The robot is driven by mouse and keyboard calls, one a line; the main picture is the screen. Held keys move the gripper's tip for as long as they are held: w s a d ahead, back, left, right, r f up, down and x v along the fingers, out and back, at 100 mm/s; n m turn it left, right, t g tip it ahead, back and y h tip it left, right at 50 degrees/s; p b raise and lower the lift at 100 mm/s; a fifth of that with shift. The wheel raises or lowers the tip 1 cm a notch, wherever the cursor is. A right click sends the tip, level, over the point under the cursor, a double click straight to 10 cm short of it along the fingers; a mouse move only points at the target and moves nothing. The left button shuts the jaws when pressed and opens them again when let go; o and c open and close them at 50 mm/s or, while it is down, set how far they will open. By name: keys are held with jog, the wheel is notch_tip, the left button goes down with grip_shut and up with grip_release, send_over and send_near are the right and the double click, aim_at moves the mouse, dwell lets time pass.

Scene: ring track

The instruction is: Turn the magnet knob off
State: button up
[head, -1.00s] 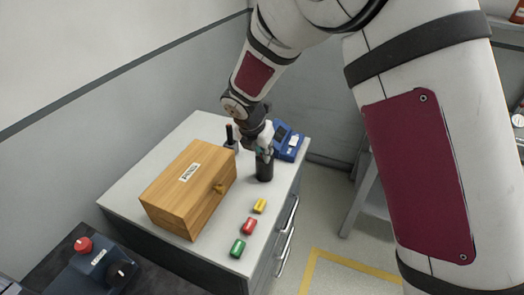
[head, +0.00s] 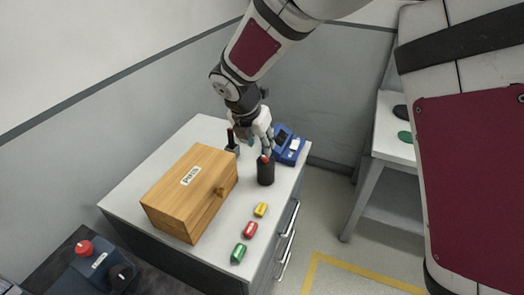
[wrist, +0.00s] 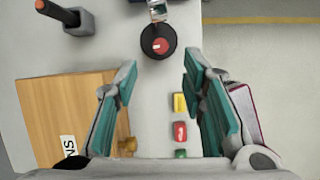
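A black upright cylinder (head: 265,171) stands on the grey cabinet top, with a red cap (head: 265,158). In the wrist view the cap is a red round knob (wrist: 160,46) with a white mark, ringed by black. I cannot tell whether this is the magnet knob. My gripper (head: 268,148) is close above and behind the cylinder. In the wrist view my gripper (wrist: 160,68) is open and empty, its teal-padded fingers apart. The cylinder shows just beyond the fingertips, between their lines. No contact is visible.
A wooden box (head: 187,203) stands left of the cylinder. A dark post on a base (head: 231,145) and a blue device (head: 289,147) stand behind. Yellow, red and green blocks (head: 250,230) line the front. A control box (head: 98,262) with red and black knobs is at lower left.

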jog(key=v, duration=0.5)
